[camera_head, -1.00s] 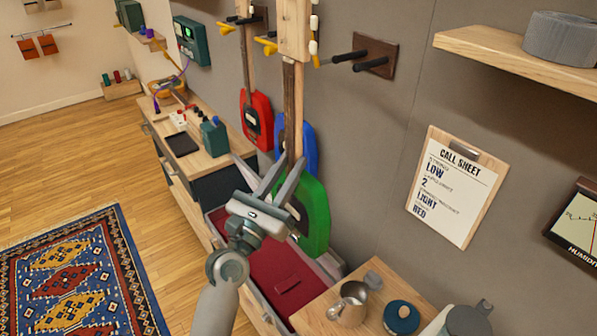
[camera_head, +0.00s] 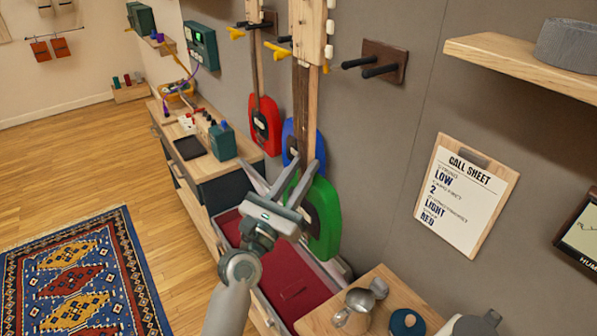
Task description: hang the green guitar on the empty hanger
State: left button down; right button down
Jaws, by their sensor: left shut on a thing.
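The green guitar (camera_head: 327,222) hangs upright in front of the wall, with its neck up and its pale headstock at the top of the view. My left gripper (camera_head: 304,168) is shut on it where the neck meets the body. The empty hanger (camera_head: 389,58) is a brown wall plate with two black prongs, to the right of the headstock. The headstock is left of the prong tips and apart from them in the picture. My right gripper is not in view.
A red guitar (camera_head: 265,128) and a partly hidden blue guitar (camera_head: 289,140) hang to the left. Below is an open drawer with red lining (camera_head: 290,287). A wooden shelf (camera_head: 520,62) juts out at right. A clipboard (camera_head: 466,193) is on the wall.

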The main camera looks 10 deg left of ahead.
pick_arm(q)
jog(key=shift+w+d+r, duration=0.25)
jog(key=shift+w+d, duration=0.25)
jog(key=shift+d, duration=0.05)
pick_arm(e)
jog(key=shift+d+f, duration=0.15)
pick_arm(q)
jog(key=shift+w, duration=0.1)
